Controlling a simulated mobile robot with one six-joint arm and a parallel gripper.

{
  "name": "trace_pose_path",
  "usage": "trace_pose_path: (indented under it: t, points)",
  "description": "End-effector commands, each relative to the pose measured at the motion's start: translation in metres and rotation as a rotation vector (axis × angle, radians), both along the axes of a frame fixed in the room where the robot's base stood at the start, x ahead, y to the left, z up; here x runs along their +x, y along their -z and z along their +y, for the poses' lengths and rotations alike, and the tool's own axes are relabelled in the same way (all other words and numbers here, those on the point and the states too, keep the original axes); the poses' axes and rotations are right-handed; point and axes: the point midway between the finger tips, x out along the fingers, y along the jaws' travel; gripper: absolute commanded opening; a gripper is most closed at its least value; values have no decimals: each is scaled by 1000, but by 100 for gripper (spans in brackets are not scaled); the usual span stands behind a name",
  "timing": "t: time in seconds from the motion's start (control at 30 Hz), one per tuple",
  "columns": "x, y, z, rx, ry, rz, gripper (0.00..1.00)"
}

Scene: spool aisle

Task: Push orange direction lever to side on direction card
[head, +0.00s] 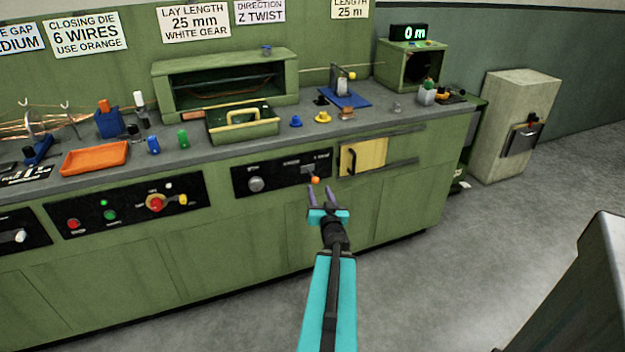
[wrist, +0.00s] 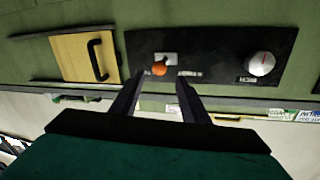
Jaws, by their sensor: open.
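The orange direction lever (head: 315,180) sticks out at the right part of a black control panel (head: 283,179) on the green bench front. In the wrist view the orange knob (wrist: 159,69) stands over a pale slot plate (wrist: 171,58), on the plate's lower left side. My gripper (head: 320,194) is open and empty, just in front of and below the knob in the head view. In the wrist view the knob appears between the two fingertips; I cannot tell whether they touch it. The direction card (head: 260,12) on the wall reads "DIRECTION Z TWIST".
A round knob (head: 256,184) sits on the same panel. A yellow drawer front (head: 363,156) with a black handle is to the right. Another panel with a red knob (head: 156,203) is to the left. The floor in front of the bench is clear.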

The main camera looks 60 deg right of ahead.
Motion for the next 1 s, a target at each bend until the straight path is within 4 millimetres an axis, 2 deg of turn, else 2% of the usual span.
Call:
trace_pose_path:
  t: [1.0]
  points:
    - [59, 1, -66, 0, 2, 0, 41]
